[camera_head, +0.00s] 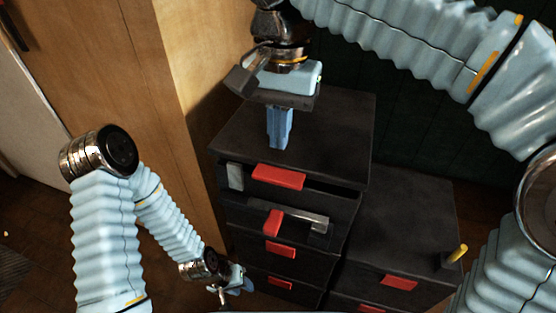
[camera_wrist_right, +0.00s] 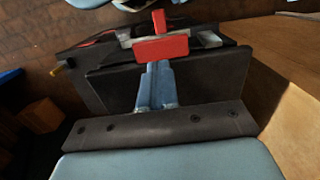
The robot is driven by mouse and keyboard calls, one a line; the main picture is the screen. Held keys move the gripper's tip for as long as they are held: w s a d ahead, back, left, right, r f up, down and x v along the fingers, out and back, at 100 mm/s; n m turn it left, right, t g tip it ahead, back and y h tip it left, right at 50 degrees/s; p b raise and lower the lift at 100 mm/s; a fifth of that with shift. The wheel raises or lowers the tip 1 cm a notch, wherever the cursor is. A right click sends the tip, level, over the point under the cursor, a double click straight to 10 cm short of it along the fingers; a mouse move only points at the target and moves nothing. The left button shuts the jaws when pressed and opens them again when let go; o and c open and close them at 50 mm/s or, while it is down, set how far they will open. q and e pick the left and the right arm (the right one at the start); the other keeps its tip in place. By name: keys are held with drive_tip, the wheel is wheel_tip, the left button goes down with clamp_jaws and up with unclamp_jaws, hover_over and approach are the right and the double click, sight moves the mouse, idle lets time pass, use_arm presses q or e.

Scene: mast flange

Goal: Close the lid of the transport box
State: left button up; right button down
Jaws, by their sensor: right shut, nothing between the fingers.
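The transport box appears to be the top unit of a black stack with red catches. Its dark lid (camera_head: 335,120) is nearly flat, with a dark gap under its front right edge. The lid also shows in the right wrist view (camera_wrist_right: 112,88). A red catch (camera_head: 278,177) sits at the lid's front edge and is also in the wrist view (camera_wrist_right: 160,47). My right gripper (camera_head: 279,144) is shut and empty, pointing down at the lid near that catch; I cannot tell whether it touches. My left gripper (camera_head: 236,289) is low at the left of the stack; its finger opening is unclear.
A metal handle (camera_head: 300,214) is on the box front, with more red catches below. A lower black unit (camera_head: 400,225) stands at the right, with a yellow piece (camera_head: 457,253) on it. A wooden panel (camera_head: 205,60) rises close to the left. A dark wall is behind.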

sight(277, 177)
drive_tip(key=f, duration=0.4)
drive_tip(key=f+b, duration=0.1)
drive_tip(key=f, duration=0.1)
drive_tip(key=shift+s+a+f, duration=0.15)
drive_tip(key=shift+s+f, duration=0.15)
